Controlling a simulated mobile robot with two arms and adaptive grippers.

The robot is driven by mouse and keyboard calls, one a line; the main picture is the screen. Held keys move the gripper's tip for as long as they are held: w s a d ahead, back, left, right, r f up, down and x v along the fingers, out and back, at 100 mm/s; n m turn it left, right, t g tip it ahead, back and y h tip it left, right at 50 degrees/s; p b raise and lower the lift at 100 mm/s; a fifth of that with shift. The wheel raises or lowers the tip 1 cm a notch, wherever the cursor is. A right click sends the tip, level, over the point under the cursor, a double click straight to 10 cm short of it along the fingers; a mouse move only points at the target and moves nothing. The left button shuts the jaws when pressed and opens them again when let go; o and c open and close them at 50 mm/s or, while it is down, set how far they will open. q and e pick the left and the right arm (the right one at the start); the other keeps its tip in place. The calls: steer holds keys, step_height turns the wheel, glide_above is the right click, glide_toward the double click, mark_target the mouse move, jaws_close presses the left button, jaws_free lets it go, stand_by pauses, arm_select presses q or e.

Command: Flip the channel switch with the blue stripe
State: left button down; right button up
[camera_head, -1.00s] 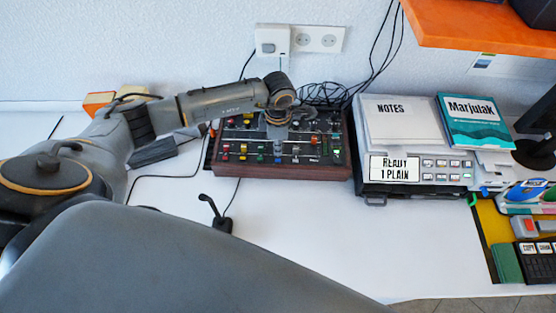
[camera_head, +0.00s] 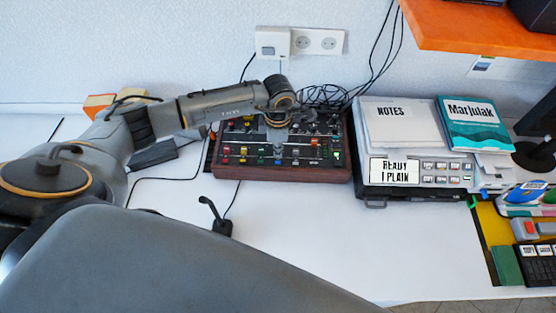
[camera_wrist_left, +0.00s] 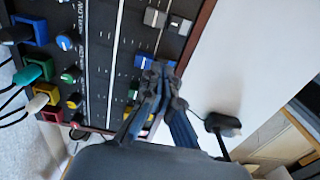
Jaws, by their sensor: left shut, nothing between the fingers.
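The mixer panel (camera_head: 230,172), a dark board in a wooden case with coloured knobs and switches, lies on the table under my left arm. My left gripper (camera_head: 277,124) points down over its middle and hides part of it. In the left wrist view the gripper (camera_wrist_left: 163,72) is shut and empty. Its fingertips overlap the edge of a small blue switch piece (camera_wrist_left: 144,61) on the panel; I cannot tell if they touch it. This blue piece also shows in the head view (camera_head: 277,161). My right gripper is not in view.
Grey switches (camera_wrist_left: 155,18) stand beside the blue one. Blue, green and red-framed switches (camera_wrist_left: 52,115) line another row. A black cable plug (camera_head: 221,227) is in front of the panel. A grey machine (camera_head: 430,178) with notes and a book stands to the right.

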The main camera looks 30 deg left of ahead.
arm_select(q)
steer(key=shift+f+b, duration=0.45)
steer(key=shift+f, duration=0.05)
stand_by(0.4)
steer(key=shift+f+b, duration=0.5)
steer(key=shift+f, duration=0.05)
steer(key=shift+s+r, duration=0.1)
steer(key=shift+r+p, duration=0.65)
steer(key=shift+r, duration=0.15)
steer(key=shift+r+p, duration=1.5)
steer(key=shift+r, duration=1.15)
steer(key=shift+f, duration=0.1)
